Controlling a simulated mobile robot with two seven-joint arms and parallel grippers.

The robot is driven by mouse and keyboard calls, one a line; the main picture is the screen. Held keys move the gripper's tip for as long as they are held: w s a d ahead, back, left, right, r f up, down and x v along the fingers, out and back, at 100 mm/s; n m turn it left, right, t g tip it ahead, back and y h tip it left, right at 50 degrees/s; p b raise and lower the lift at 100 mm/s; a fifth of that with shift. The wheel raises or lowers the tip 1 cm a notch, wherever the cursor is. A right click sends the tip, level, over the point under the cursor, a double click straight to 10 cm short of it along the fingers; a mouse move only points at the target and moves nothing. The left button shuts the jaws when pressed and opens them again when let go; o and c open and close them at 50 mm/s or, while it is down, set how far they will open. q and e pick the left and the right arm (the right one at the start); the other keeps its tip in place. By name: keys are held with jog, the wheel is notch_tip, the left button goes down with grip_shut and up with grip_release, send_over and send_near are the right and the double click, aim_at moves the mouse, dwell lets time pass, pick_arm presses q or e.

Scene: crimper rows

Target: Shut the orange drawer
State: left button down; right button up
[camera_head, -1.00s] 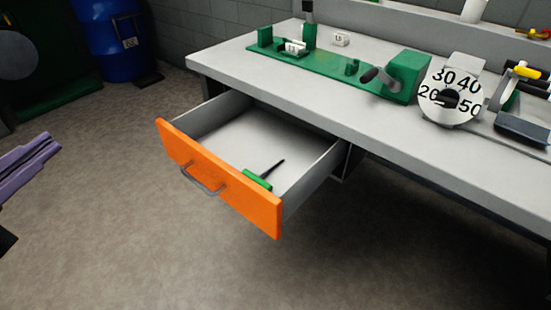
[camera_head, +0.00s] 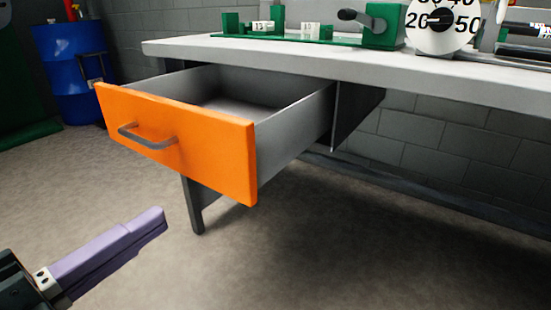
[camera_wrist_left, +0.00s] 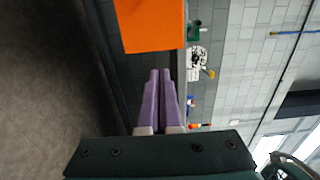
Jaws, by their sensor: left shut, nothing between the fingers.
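The orange drawer (camera_head: 190,147) is pulled well out from under the bench, with a grey bar handle (camera_head: 147,137) on its front. Its orange front also shows in the left wrist view (camera_wrist_left: 152,25), ahead of the fingers. My left gripper (camera_head: 160,218) is in front of and below the drawer front, apart from it, with its purple fingers together and empty. They also show in the left wrist view (camera_wrist_left: 160,75). The drawer floor is mostly hidden by its front. My right gripper is not in view.
The grey workbench (camera_head: 420,78) is above the drawer, carrying a green fixture (camera_head: 383,25) and a round number dial (camera_head: 443,22). A bench leg (camera_head: 192,203) stands below the drawer. A blue barrel (camera_head: 68,70) stands at the back left. The floor before the drawer is free.

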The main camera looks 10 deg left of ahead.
aim_at(244, 161)
pick_arm(q)
jog(key=b+x, duration=0.1)
jog(key=x, duration=1.1)
jog(key=shift+w, duration=0.2)
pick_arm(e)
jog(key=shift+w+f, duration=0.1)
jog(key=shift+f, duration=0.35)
pick_arm(q)
jog(key=shift+w, duration=0.1)
